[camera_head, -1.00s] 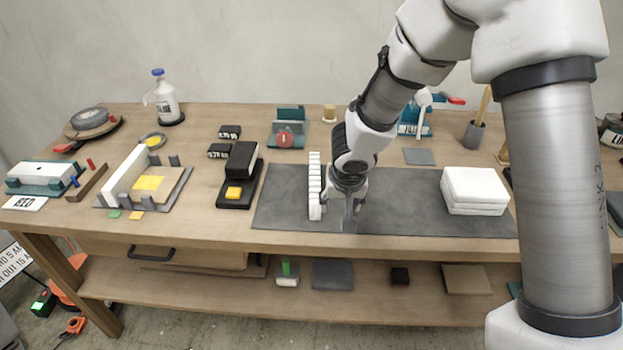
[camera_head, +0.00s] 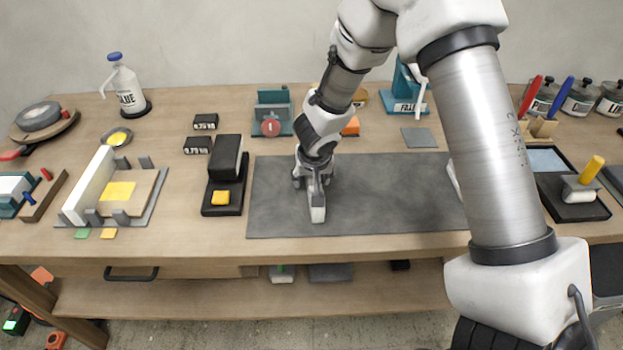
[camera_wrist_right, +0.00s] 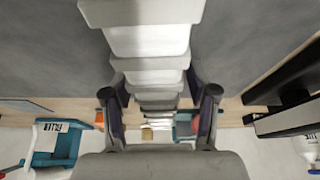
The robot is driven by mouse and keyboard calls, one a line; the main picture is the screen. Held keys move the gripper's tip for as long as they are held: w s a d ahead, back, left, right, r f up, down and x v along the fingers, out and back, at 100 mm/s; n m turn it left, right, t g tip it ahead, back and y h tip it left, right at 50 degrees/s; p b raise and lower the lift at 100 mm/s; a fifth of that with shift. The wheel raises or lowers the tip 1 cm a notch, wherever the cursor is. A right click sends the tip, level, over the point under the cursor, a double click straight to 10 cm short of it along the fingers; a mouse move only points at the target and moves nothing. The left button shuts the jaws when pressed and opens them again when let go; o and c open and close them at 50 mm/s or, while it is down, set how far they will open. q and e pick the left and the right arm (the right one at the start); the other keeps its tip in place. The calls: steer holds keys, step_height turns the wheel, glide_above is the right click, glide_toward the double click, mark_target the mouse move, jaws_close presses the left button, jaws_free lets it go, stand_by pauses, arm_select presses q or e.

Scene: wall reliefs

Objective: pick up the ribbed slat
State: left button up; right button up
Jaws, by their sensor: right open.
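The ribbed slat (camera_head: 317,214) is white and lies on the dark grey mat (camera_head: 400,215). In the head view only its near end shows; my right gripper and wrist hide the rest. My right gripper (camera_head: 315,186) is over the slat, pointing down. In the right wrist view the slat (camera_wrist_right: 150,42) shows its stepped ribs running away between the two open fingers of the gripper (camera_wrist_right: 158,88). I cannot tell whether either finger touches it. My left gripper is not in view.
A black block stand with a yellow piece (camera_head: 221,198) stands left of the mat. A white block (camera_head: 454,180) is mostly hidden behind my right arm. A teal holder with a red disc (camera_head: 271,127) stands behind the mat. The mat's front left is clear.

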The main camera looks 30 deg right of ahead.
steer(key=shift+s+r, duration=0.25)
steer(key=shift+c, duration=1)
jaws_close()
